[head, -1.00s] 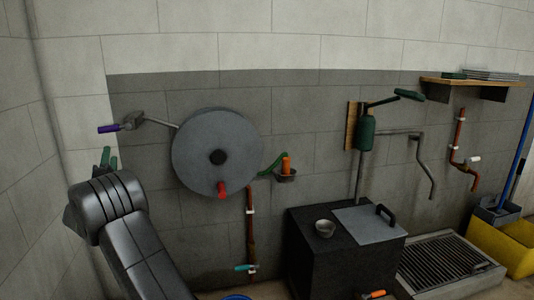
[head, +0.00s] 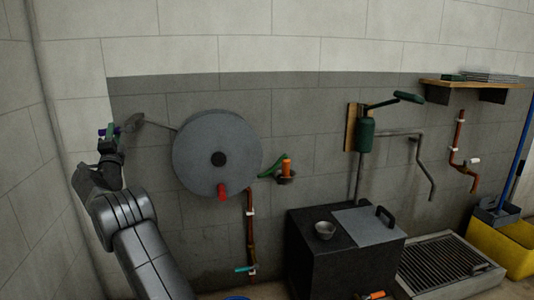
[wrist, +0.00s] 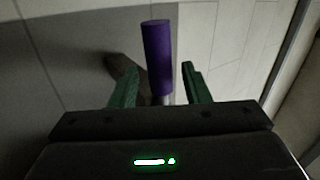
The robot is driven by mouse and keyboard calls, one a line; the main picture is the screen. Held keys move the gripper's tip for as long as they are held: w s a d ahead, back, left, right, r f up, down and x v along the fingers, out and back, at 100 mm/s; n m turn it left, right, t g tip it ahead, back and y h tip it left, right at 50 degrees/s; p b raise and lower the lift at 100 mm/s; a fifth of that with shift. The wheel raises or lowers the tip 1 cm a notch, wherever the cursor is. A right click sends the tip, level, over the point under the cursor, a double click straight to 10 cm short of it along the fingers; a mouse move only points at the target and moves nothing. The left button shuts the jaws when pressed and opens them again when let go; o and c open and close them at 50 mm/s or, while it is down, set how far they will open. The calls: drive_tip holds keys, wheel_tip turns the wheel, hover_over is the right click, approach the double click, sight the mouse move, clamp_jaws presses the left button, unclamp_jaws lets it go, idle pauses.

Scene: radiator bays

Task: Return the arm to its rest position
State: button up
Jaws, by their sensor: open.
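My gripper (head: 108,132) is at the left, at the outer end of a lever by the grey wall drum. Its green fingers are open, one on each side of the lever's purple grip (wrist: 158,50) in the wrist view. A gap shows between each finger and the grip, and the grip extends beyond the fingertips. In the head view my gripper partly hides the grip. My arm reaches up from the bottom left, bent at the elbow.
The grey drum (head: 235,150) with a red knob (head: 222,191) is right of my gripper. A green lever and an orange cylinder (head: 287,168) are beyond it. A black cabinet (head: 318,262) stands lower right. The left wall is close to my arm.

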drive_tip(key=shift+x, duration=0.9)
drive_tip(key=shift+f+n+y, duration=0.25)
drive_tip(key=shift+n+y, duration=0.15)
drive_tip(key=shift+n, duration=0.2)
drive_tip(key=shift+d+f+n+g+y, duration=0.15)
drive_tip(key=shift+n+g+y, duration=0.25)
drive_tip(key=shift+n+y, duration=0.35)
drive_tip(key=shift+f+n+g+y, duration=0.15)
drive_tip(key=shift+n+g+y, duration=0.3)
drive_tip(key=shift+n, duration=0.5)
